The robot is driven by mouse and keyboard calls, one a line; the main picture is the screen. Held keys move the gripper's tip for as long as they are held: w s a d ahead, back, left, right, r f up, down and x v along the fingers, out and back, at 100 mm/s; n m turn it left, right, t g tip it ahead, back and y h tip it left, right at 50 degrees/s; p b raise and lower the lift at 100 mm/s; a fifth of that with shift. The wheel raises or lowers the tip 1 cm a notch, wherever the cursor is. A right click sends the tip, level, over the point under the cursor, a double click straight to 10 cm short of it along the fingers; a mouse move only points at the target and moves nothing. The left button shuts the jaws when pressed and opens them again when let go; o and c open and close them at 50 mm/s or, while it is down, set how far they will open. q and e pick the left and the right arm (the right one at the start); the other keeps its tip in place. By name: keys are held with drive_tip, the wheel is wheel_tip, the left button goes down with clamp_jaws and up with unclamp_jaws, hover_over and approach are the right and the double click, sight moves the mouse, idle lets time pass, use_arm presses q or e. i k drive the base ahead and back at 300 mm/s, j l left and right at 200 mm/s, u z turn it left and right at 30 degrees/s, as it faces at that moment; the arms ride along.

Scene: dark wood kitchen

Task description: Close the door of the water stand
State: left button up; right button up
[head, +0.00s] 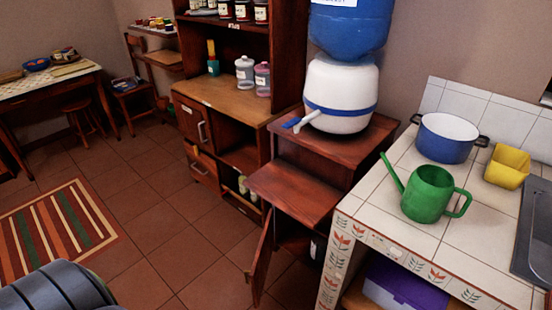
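The water stand (300,165) is a reddish-brown wooden cabinet right of centre. It carries a white water dispenser (340,88) with a blue band, a blue tap and a blue bottle on top. A flat shelf board (296,190) juts out at its middle. Its door (262,262), below that board, stands open and swung out towards me, seen nearly edge-on. A small metal fitting shows on the door's edge. The dark inside is partly visible, with a small object in it that I cannot make out. Neither of my grippers is in view.
A tiled counter (385,225) stands close on the right, with a green watering can (432,194), a blue pot (447,138) and a yellow container (507,167). A wooden cupboard (225,105) stands left of the stand. Tiled floor (170,240) is clear in front; a striped rug (60,230) lies left.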

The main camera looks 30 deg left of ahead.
sight(258, 274)
drive_tip(key=k+j, duration=0.15)
drive_tip(key=j, duration=0.2)
drive_tip(key=k+j, duration=0.2)
drive_tip(key=k+j+u, duration=0.1)
drive_tip(key=j, duration=0.35)
drive_tip(key=k+j, duration=0.2)
drive_tip(key=j, duration=0.15)
drive_tip(key=k+j, duration=0.15)
drive_tip(key=j, duration=0.15)
drive_tip(key=k+j+u, duration=0.1)
drive_tip(key=j, duration=0.25)
